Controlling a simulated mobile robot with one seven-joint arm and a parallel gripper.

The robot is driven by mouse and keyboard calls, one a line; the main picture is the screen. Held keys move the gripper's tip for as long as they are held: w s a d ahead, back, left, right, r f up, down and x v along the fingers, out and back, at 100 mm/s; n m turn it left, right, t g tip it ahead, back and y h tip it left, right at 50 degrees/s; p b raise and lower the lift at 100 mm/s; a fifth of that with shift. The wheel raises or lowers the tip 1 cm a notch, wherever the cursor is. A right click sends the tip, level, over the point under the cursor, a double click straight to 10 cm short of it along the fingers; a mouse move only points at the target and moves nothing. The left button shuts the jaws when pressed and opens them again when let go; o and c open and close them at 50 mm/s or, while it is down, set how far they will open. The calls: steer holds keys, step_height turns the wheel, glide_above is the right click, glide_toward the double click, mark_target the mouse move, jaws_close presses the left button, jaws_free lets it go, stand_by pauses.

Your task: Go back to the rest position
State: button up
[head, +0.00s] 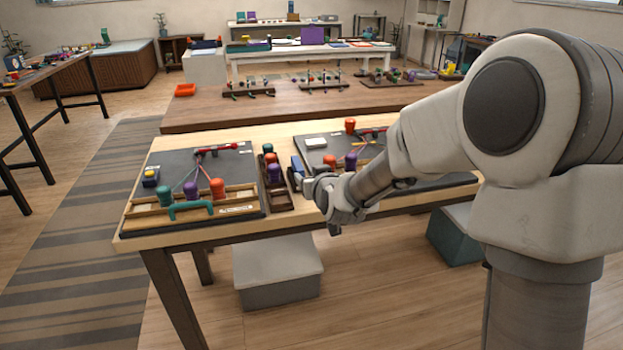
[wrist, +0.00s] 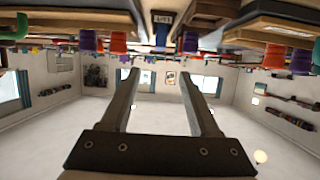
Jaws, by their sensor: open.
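My gripper (head: 338,200) is at the front edge of the light wooden table (head: 240,235), in front of the space between two braiding boards. In the wrist view its two fingers (wrist: 160,82) stand apart with nothing between them. That view is upside down, with the table edge along its top. The left braiding board (head: 160,165) carries teal, purple and orange bobbins with cords running to a red clip (head: 222,147). The right braiding board (head: 432,183) is partly hidden behind my arm.
A narrow tray (head: 277,202) with several bobbins stands between the boards. A grey step (head: 278,275) and a teal bin (head: 455,235) stand on the floor by the table. A brown bench (head: 300,105) with more racks lies behind. Open floor shows at the front left.

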steer(key=s+d+r+m+g+h, duration=0.1)
steer(key=s+d+r+g, duration=0.3)
steer(key=s, duration=0.8)
steer(key=s+d+m+g+h, duration=0.1)
steer(key=s+d+h, duration=0.1)
steer(key=s+d, duration=0.75)
steer(key=s+d+r+m+g+h, duration=0.1)
steer(key=s+d+r+g, duration=0.15)
steer(key=s, duration=1.25)
step_height(320, 180, up, 18)
steer(key=p, duration=1.9)
steer(key=shift+r, duration=0.25)
